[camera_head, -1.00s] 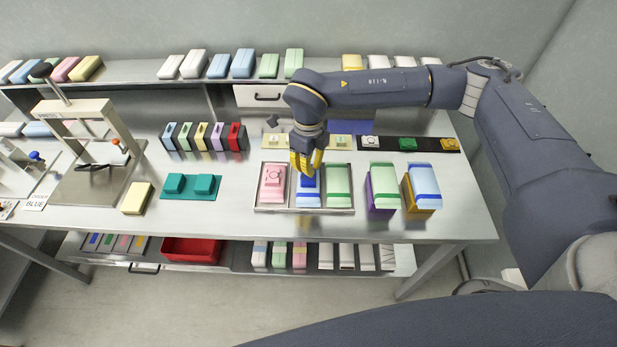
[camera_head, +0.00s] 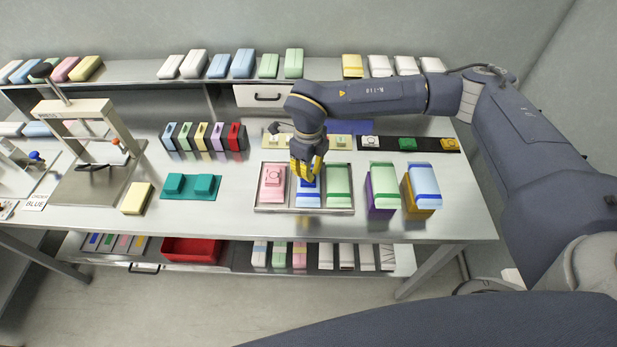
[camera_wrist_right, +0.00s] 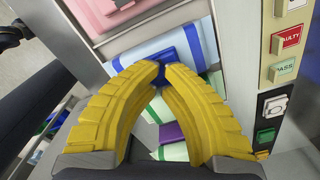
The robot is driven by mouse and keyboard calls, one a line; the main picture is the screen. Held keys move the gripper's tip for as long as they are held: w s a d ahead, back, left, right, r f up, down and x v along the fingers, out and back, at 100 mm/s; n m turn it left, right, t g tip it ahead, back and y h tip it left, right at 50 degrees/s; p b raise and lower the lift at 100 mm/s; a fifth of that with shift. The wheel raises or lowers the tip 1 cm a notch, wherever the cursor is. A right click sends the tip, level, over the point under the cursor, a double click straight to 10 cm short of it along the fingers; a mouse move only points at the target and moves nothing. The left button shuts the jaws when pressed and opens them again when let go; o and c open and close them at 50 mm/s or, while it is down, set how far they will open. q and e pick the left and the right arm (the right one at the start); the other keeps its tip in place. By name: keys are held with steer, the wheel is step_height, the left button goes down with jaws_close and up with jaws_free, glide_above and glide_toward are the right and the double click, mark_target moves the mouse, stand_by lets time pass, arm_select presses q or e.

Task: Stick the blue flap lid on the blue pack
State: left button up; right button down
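The blue pack (camera_wrist_right: 160,42) is light blue and lies in the middle of a shallow metal tray (camera_head: 262,210), between a pink pack (camera_head: 271,190) and a green pack (camera_head: 339,187). The dark blue flap lid (camera_head: 309,187) is at the top of the blue pack, and its blue surface also shows in the right wrist view (camera_wrist_right: 166,57). My right gripper (camera_head: 308,175) points down over it, its yellow fingertips (camera_wrist_right: 161,67) almost together with the lid between them. The fingers partly hide the lid, so its contact with the pack is unclear. My left gripper is not in view.
Two wrapped packs on purple (camera_head: 381,203) and orange (camera_head: 421,204) boxes stand right of the tray. A teal holder (camera_head: 190,185) and a yellow block (camera_head: 136,198) lie left. A strip of stamps or buttons (camera_head: 408,144) lies behind; table between holder and tray is clear.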

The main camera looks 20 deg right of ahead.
steer(key=shift+s+f, duration=0.1)
steer(key=shift+f, duration=0.55)
stand_by(0.6)
steer(key=shift+r, duration=0.1)
steer(key=shift+r, duration=4)
